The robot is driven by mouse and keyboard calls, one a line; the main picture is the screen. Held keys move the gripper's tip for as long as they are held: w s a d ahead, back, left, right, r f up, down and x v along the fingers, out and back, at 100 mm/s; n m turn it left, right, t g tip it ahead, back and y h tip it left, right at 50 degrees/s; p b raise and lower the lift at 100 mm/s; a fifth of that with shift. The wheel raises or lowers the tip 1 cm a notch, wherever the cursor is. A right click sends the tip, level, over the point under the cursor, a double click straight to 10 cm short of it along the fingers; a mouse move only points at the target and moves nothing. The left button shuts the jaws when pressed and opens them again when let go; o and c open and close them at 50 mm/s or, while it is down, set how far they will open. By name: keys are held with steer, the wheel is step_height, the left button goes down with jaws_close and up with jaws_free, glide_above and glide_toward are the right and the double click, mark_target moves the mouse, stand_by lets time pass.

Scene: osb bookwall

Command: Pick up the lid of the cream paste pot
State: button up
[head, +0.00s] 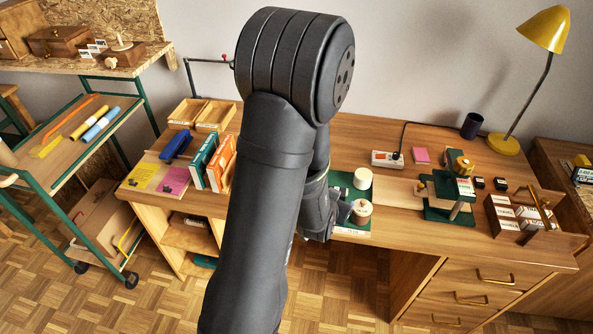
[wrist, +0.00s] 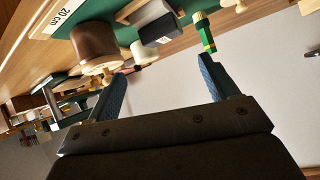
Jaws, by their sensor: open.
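A pale cream pot (head: 362,178) stands towards the back of the green mat in the head view. In front of it is a pot with a round cream lid and knob (head: 361,209). In the wrist view, which is tilted, a brown pot (wrist: 95,42) has a cream lid (wrist: 102,67), and a smaller cream pot (wrist: 143,52) is beyond it. I cannot tell for sure which is the cream paste pot. My gripper (wrist: 161,72) is open and empty, its fingers pointing towards the pots. In the head view my arm partly hides it, just left of the lidded pot.
A green stand with a post (head: 455,212) and a wooden tray of boxes (head: 528,218) stand to the right. A white power strip (head: 387,159) is behind the pots. Upright books (head: 220,165) are left of my arm. Some bare desktop shows right of the mat.

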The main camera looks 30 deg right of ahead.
steer(key=w+y, duration=0.1)
steer(key=w, duration=0.1)
steer(key=w+d, duration=0.1)
steer(key=w, duration=0.2)
steer(key=w+m+y, duration=0.1)
steer(key=w, duration=0.2)
steer(key=shift+d+f+g+y, duration=0.3)
steer(key=shift+d+g, duration=0.05)
steer(key=shift+g, duration=0.05)
steer(key=w+a+r+m+g+y, duration=0.2)
steer(key=w+r+g, duration=0.1)
steer(key=w+r, duration=0.3)
steer(key=w+a+r+m+g+y, duration=0.1)
steer(key=w+a+r+m+g, duration=0.1)
steer(key=w+r, duration=0.35)
steer(key=shift+g, duration=0.3)
steer(key=x, duration=0.6)
steer(key=w+x, duration=0.1)
steer(key=x, duration=0.5)
steer(key=a+x, duration=0.1)
steer(key=x, duration=0.5)
steer(key=shift+w+f, duration=0.4)
steer(key=shift+f, duration=0.1)
steer(key=c, duration=1)
